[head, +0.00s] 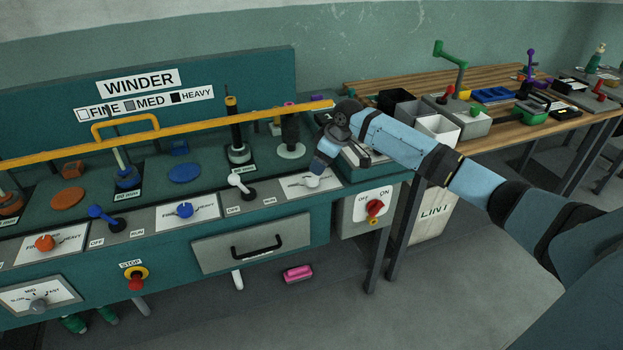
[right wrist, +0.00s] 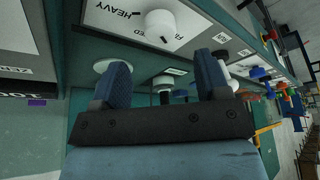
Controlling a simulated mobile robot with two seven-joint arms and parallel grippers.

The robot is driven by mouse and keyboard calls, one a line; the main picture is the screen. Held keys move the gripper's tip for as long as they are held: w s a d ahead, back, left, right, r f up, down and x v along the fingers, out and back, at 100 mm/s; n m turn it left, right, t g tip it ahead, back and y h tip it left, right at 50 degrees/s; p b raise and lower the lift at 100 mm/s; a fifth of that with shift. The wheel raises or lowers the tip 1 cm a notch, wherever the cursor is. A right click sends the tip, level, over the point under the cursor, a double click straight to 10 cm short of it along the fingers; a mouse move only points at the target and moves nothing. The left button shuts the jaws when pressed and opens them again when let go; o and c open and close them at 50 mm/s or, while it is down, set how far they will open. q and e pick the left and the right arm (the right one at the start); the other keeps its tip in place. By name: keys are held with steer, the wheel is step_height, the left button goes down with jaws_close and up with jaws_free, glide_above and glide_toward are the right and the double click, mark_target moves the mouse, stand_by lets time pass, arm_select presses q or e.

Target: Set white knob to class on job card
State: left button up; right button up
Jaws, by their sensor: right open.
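The white knob (head: 312,181) sits on a pale FINE-to-HEAVY dial plate at the right end of the winder's front panel. In the right wrist view the white knob (right wrist: 160,27) shows beyond my fingertips, with HEAVY printed on one side of it; a small dark mark is on its edge. My right gripper (head: 322,163) is just above the knob in the head view. In the right wrist view my right gripper (right wrist: 166,72) has its fingers apart with nothing gripped. I cannot make out a job card. My left gripper is not in view.
A white lever (head: 240,184) is left of the knob's plate. A blue knob (head: 184,210) and an orange knob (head: 45,243) are farther left. A red rotary switch (head: 375,208) is on a box to the right. A yellow rail (head: 220,123) runs above the panel.

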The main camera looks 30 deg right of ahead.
mark_target(313, 177)
steer(key=b+x, duration=0.1)
steer(key=x, duration=0.6)
steer(key=c, duration=0.9)
